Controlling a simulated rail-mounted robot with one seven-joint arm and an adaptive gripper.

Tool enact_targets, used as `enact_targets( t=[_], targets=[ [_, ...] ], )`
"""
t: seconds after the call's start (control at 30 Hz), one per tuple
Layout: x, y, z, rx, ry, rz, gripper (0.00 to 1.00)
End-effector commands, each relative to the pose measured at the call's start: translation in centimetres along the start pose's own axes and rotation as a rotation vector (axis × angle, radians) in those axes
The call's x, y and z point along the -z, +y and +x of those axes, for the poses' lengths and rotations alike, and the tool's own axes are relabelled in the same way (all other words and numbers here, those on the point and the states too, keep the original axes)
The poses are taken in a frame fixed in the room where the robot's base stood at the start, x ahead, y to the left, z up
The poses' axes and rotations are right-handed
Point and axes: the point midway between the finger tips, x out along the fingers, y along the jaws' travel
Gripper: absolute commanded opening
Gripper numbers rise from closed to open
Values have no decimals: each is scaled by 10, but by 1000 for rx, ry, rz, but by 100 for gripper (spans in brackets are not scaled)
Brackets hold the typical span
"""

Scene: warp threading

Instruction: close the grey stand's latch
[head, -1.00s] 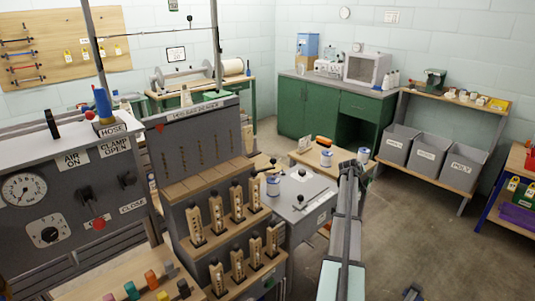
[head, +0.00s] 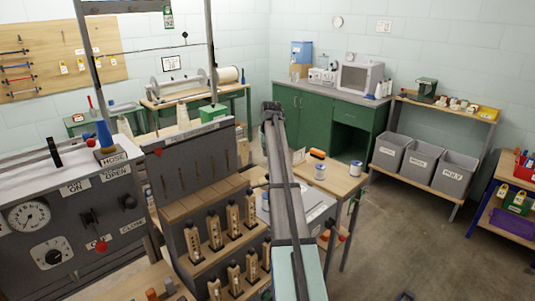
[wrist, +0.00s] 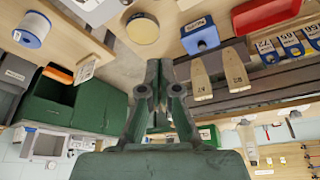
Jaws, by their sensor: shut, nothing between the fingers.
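A grey stepped stand (head: 195,155) with a slotted upright board and wooden tags stands left of my arm in the head view. A grey cabinet (head: 318,207) with a flat top stands to its right, partly hidden by my arm. I cannot tell which of them bears the latch, and I make out no latch clearly. My gripper (head: 272,107) is raised, shut and empty, its tip appearing up and right of the stepped stand. In the wrist view my gripper (wrist: 159,88) is also shut, with nothing at the fingertips; wooden tags (wrist: 202,82) show to its right.
A control panel (head: 60,220) with a gauge and knobs is at left. A wooden table (head: 338,183) with spools is right of my arm. Green cabinets (head: 301,112) and grey bins (head: 423,162) stand farther back. Open floor (head: 405,235) lies at right.

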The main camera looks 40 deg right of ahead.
Motion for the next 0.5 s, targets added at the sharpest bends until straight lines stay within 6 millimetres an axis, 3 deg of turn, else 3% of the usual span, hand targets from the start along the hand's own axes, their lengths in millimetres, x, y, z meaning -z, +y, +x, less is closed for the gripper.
enact_targets(
  t=[0.4, 0.5],
  targets=[
    [1, 1, 78, -1, -3, 0, 0],
    [-16, 0, 76, -2, 0, 0, 0]
  ],
)
